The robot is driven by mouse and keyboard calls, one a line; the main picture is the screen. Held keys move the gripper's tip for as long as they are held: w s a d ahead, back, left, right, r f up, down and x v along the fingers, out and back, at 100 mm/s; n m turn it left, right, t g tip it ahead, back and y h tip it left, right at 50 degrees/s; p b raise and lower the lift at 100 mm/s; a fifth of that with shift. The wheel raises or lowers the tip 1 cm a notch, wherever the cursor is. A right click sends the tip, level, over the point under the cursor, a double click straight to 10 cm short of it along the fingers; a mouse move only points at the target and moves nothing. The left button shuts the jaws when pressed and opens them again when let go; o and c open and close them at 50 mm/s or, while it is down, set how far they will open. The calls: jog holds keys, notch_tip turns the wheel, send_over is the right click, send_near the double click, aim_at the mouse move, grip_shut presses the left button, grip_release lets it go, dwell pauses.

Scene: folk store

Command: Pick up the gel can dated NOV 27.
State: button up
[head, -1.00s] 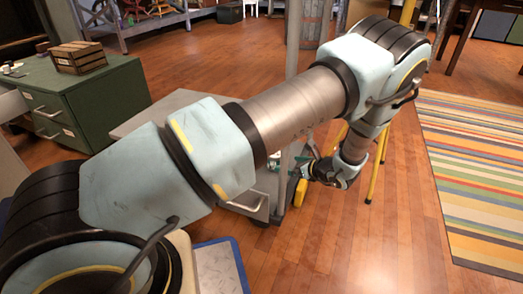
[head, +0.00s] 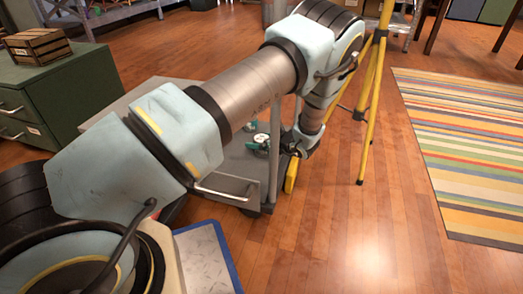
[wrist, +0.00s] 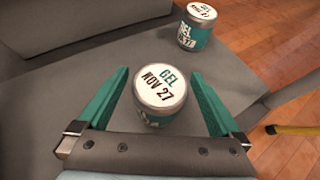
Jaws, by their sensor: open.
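In the wrist view a gel can (wrist: 160,92) with a white lid reading GEL NOV 27 stands upright on the grey cart shelf (wrist: 75,95). My gripper (wrist: 160,82) is open, with one green finger on each side of this can and gaps between. A second gel can (wrist: 197,26) stands farther back to the right; its lid also appears to read GEL NOV 27, in smaller print. In the head view a can (head: 259,140) shows small on the cart's lower shelf, beside my gripper, whose fingertips are hard to make out there.
The grey cart (head: 130,95) has an upper shelf and upright posts near my arm. A yellow tripod (head: 371,90) stands just right of my arm. A green cabinet (head: 70,90) with a wooden crate (head: 37,46) is at left. A striped rug (head: 465,150) lies at right on open wooden floor.

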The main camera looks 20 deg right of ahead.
jog(key=shift+b+x, duration=0.4)
jog(key=shift+x, duration=0.85)
jog(key=shift+c, duration=0.2)
jog(key=c, duration=1.4)
